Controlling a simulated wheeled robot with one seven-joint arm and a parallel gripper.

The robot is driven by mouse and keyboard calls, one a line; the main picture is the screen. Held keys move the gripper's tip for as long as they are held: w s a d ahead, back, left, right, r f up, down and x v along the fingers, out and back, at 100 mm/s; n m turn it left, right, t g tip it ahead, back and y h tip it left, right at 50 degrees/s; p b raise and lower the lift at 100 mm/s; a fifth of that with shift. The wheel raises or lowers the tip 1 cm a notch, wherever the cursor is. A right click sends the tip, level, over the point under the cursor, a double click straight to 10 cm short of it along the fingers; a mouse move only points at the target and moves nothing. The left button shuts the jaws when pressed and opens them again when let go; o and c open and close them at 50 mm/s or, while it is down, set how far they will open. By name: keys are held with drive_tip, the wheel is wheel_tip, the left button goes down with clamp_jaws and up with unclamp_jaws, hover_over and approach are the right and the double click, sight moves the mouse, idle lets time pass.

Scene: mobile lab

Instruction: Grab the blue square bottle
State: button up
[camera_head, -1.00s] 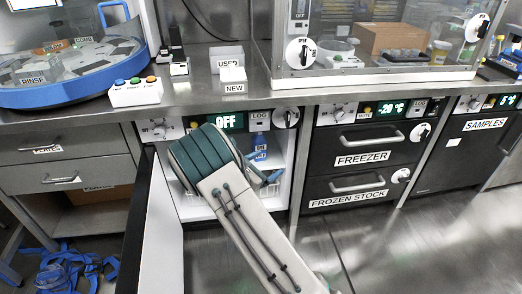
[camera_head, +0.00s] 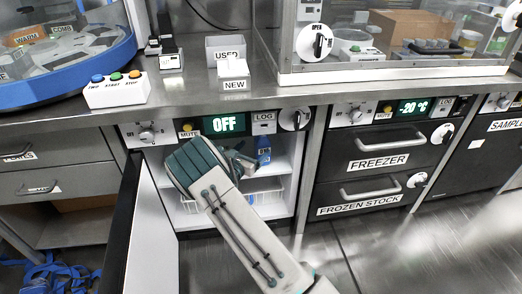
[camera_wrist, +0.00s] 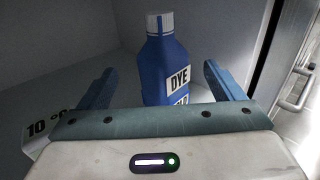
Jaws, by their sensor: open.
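The blue square bottle (camera_wrist: 163,62) stands upright inside the open cabinet, with a white cap and a DYE label. It also shows in the head view (camera_head: 263,148), partly hidden by my arm. My gripper (camera_wrist: 155,82) is open in the wrist view, one finger on each side of the bottle's lower part and apart from it. The bottle's base is hidden behind the gripper body. In the head view my gripper (camera_head: 246,163) reaches into the cabinet, mostly covered by my arm.
The cabinet's open door (camera_head: 124,225) stands left of my arm. A white wire rack (camera_head: 262,190) is lower in the cabinet. The freezer drawers (camera_head: 378,164) are to the right. A tag reading 10 (camera_wrist: 37,132) is at left in the wrist view.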

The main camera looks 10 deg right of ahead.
sight(258, 145)
drive_tip(key=x, duration=0.3)
drive_tip(key=shift+w+d+f+b, duration=0.1)
drive_tip(key=shift+w+d+b, duration=0.05)
drive_tip(key=shift+d+b, duration=0.2)
drive_tip(key=x, duration=0.1)
drive_tip(key=b+x, duration=0.1)
drive_tip(key=x, duration=0.1)
drive_tip(key=b+x, duration=0.1)
drive_tip(key=shift+w+d+f, duration=0.2)
drive_tip(key=shift+w+f, duration=0.05)
drive_tip(key=shift+f, duration=0.15)
drive_tip(key=shift+w+d+r, duration=0.1)
drive_tip(key=shift+w+d, duration=0.05)
drive_tip(key=shift+w, duration=0.05)
drive_tip(key=c, duration=1.1)
drive_tip(key=shift+r, duration=0.1)
drive_tip(key=shift+c, duration=0.9)
